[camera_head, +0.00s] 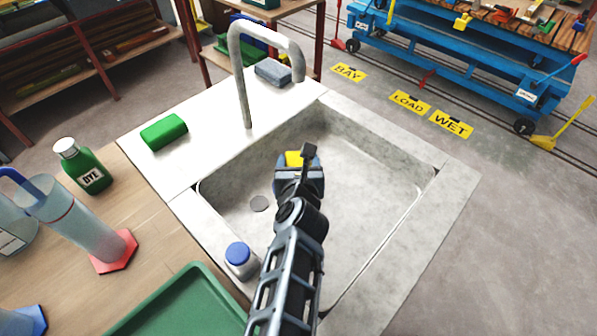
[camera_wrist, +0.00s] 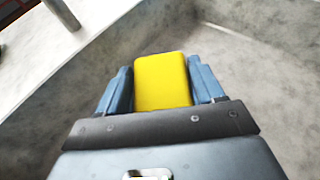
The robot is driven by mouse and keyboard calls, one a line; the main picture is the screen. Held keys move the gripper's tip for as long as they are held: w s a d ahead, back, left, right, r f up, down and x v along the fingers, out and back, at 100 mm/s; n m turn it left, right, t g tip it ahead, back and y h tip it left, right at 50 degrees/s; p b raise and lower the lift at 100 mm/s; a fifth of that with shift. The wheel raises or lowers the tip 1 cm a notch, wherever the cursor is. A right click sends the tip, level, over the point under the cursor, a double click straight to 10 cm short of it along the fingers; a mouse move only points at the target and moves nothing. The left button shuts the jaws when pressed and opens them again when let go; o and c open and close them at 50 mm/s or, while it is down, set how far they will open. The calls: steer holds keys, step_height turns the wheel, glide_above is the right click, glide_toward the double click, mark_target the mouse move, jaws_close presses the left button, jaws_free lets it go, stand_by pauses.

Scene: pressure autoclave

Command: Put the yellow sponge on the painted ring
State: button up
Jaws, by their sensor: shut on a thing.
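The yellow sponge (camera_wrist: 162,82) is held between the two blue fingers of my gripper (camera_wrist: 163,90) in the wrist view. In the head view a small part of the sponge (camera_head: 293,158) shows past my gripper (camera_head: 298,165), which is over the sink basin. My gripper is shut on the sponge. I cannot tell how high the sponge is above the basin floor. I see no painted ring in either view.
The grey sink (camera_head: 370,190) has raised walls and a tall curved faucet (camera_head: 240,85). A green sponge (camera_head: 163,132) and a blue-grey sponge (camera_head: 272,72) lie on its ledge. A blue-capped jar (camera_head: 240,260), green tray (camera_head: 185,305), dye bottle (camera_head: 85,168) and cylinder (camera_head: 80,222) stand nearby.

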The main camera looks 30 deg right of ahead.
steer(key=shift+f, duration=1.8)
steer(key=o, duration=1)
steer(key=shift+f, duration=0.1)
steer(key=shift+s+a+r, duration=0.25)
steer(key=shift+s+r, duration=0.1)
steer(key=shift+s, duration=0.05)
steer(key=v, duration=1.1)
steer(key=shift+b, duration=0.3)
